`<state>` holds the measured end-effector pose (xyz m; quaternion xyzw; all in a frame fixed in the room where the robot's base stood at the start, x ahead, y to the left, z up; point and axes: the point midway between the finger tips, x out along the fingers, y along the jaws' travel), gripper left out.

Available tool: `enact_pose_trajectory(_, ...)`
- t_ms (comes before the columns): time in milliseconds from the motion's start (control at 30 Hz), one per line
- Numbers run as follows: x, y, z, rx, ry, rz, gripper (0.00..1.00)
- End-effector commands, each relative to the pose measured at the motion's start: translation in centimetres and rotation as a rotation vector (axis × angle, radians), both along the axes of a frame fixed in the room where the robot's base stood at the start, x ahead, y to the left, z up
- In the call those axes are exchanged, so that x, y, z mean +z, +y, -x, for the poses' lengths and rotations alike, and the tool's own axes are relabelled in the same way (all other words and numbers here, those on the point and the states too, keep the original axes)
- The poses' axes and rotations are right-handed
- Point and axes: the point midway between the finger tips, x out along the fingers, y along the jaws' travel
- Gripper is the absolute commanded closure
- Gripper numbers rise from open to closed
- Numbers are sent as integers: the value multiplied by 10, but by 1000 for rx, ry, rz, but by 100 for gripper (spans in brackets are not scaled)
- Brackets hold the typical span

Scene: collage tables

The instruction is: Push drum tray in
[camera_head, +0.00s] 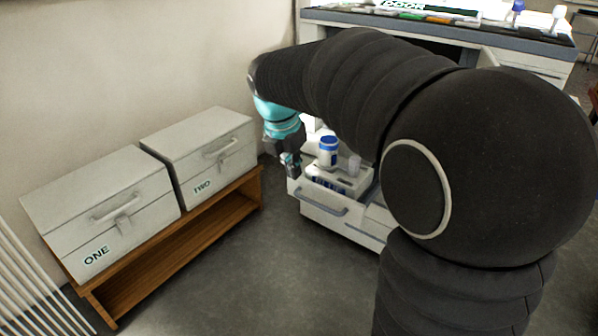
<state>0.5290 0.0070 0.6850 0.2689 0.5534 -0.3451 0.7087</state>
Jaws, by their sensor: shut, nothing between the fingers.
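A light grey drawer (342,228) with a grey bar handle stands pulled out at the lower left of the desk. It may be the drum tray, but I cannot read a label that says so. Inside it is a white caddy (352,191) with dark lettering too small to read. A white bottle with a blue cap (328,152) and a small pale cup (354,166) stand in the drawer area. My gripper (291,172) is shut and empty, pointing down by the drawer's left front corner. I cannot tell whether it touches. My arm hides the drawer's right rear part.
Two grey lidded boxes, ONE (75,215) and TWO (225,165), sit on a low wooden bench (180,252) at left. The desk top (440,24) holds markers and small bottles. Grey floor (255,285) is clear between bench and drawer.

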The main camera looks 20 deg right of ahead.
Motion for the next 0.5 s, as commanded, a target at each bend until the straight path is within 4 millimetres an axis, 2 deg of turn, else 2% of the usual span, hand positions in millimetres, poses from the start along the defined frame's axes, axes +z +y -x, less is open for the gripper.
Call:
enact_pose_trajectory(400,-77,-15,-11,-4,3,0,100)
enact_pose_trajectory(467,-87,-17,-12,-2,2,-1,100)
enact_pose_trajectory(500,-84,-23,-18,-5,0,0,100)
